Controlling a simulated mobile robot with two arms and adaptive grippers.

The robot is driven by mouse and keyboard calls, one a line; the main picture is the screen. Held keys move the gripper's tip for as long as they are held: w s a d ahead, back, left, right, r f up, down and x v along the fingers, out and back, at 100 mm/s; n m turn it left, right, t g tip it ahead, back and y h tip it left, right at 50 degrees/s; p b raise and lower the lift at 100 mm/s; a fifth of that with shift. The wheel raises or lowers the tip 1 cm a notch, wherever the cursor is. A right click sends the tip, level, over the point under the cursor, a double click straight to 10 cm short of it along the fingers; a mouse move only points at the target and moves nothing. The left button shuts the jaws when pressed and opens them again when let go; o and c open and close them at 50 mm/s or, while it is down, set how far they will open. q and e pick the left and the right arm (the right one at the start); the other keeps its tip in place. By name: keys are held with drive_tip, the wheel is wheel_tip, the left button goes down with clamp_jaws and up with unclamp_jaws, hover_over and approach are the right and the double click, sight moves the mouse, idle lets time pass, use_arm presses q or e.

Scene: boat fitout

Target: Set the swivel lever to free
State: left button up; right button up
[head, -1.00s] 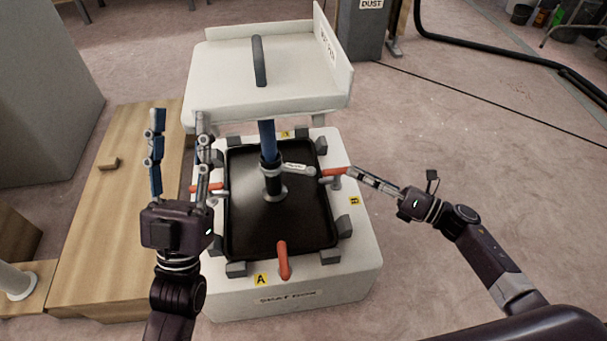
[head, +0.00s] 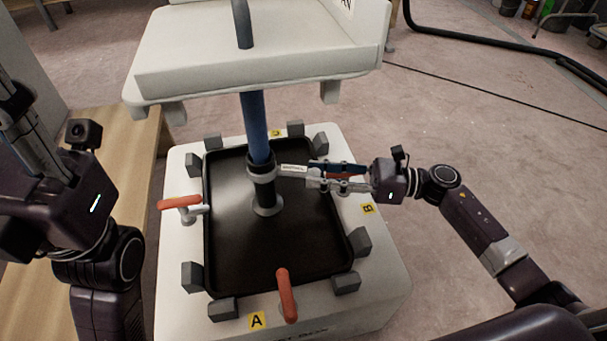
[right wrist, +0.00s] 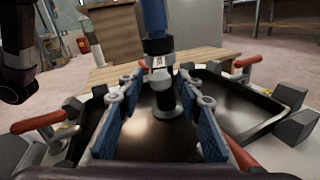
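The swivel lever (head: 293,169) is a short arm with a white label, sticking out to the right from the dark collar on the blue post (head: 255,125). My right gripper (head: 318,174) is at the lever's outer end, with its fingers apart. In the right wrist view the fingers with blue pads (right wrist: 165,105) stand wide open, and the lever (right wrist: 157,62) shows end-on beyond them near the collar. I cannot tell if they touch it. My left gripper (head: 22,115) is raised at the left edge, away from the post; its opening is unclear.
The post stands in a black tray (head: 235,245) on a white box with grey corner blocks. Orange handles stand at left (head: 180,202) and front (head: 286,295); one at B is partly behind my right gripper. A white seat (head: 270,65) overhangs the back.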

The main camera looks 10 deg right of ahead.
sight(305, 173)
drive_tip(key=shift+b+x, duration=0.3)
drive_tip(key=shift+x, duration=1.55)
clamp_jaws()
